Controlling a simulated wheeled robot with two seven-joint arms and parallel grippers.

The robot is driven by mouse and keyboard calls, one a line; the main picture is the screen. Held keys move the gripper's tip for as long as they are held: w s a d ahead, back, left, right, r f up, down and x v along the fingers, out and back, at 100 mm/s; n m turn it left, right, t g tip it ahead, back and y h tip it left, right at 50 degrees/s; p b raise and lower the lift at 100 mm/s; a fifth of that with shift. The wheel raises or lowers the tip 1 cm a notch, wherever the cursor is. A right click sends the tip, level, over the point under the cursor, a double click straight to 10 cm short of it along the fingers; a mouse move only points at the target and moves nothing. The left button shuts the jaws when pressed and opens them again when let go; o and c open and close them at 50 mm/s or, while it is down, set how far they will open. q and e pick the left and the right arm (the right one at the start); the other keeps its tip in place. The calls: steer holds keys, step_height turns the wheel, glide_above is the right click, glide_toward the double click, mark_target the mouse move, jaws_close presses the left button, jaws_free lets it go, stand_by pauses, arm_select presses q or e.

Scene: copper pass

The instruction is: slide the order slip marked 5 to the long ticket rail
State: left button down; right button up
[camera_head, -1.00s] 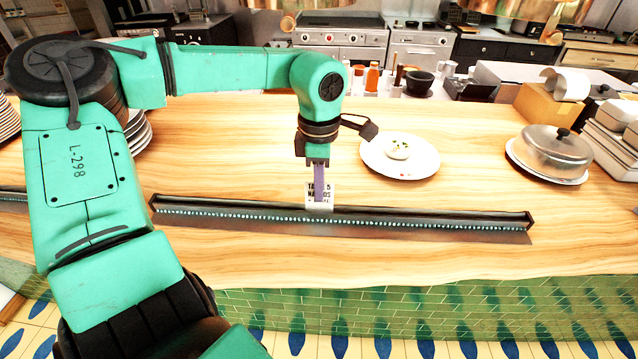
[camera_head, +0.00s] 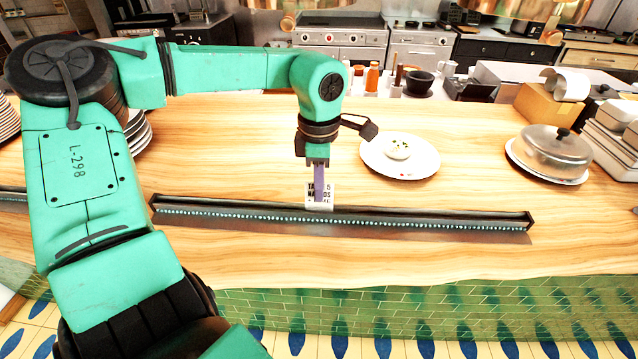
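The order slip (camera_head: 328,197) is a small white card with dark print; a 5 shows at the end of its top line. It stands upright at the long ticket rail (camera_head: 430,218), a dark bar with a row of pale beads along its front, left of the rail's middle. My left gripper (camera_head: 319,192) points down at the slip. One purple finger covers the middle of its print; the other finger is hidden, and the gripper looks shut on the slip. My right gripper is not in view.
A plate with food (camera_head: 400,165) lies behind the rail to the right. A domed lid on a plate (camera_head: 552,150) stands farther right. Plate stacks (camera_head: 140,135) stand at the left, partly behind my arm. Part of another dark rail (camera_head: 14,198) shows at the left edge.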

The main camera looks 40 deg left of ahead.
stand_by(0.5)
arm_select(q)
steer(key=shift+w+d+b, duration=0.45)
steer(key=shift+w+d, duration=0.15)
steer(key=shift+d, duration=0.15)
steer(key=shift+w+d+b, duration=0.25)
steer(key=shift+w+d, duration=0.5)
steer(key=shift+d, duration=0.25)
steer(key=shift+w+d+b, duration=0.2)
steer(key=shift+w+d, duration=0.55)
steer(key=shift+d, duration=0.3)
steer(key=shift+w+d, duration=0.75)
steer(key=shift+d, duration=0.2)
steer(key=shift+w+d, duration=0.75)
steer(key=shift+d, duration=0.2)
steer(key=shift+w+d, duration=0.7)
steer(key=shift+d, duration=0.2)
steer(key=shift+r, duration=0.1)
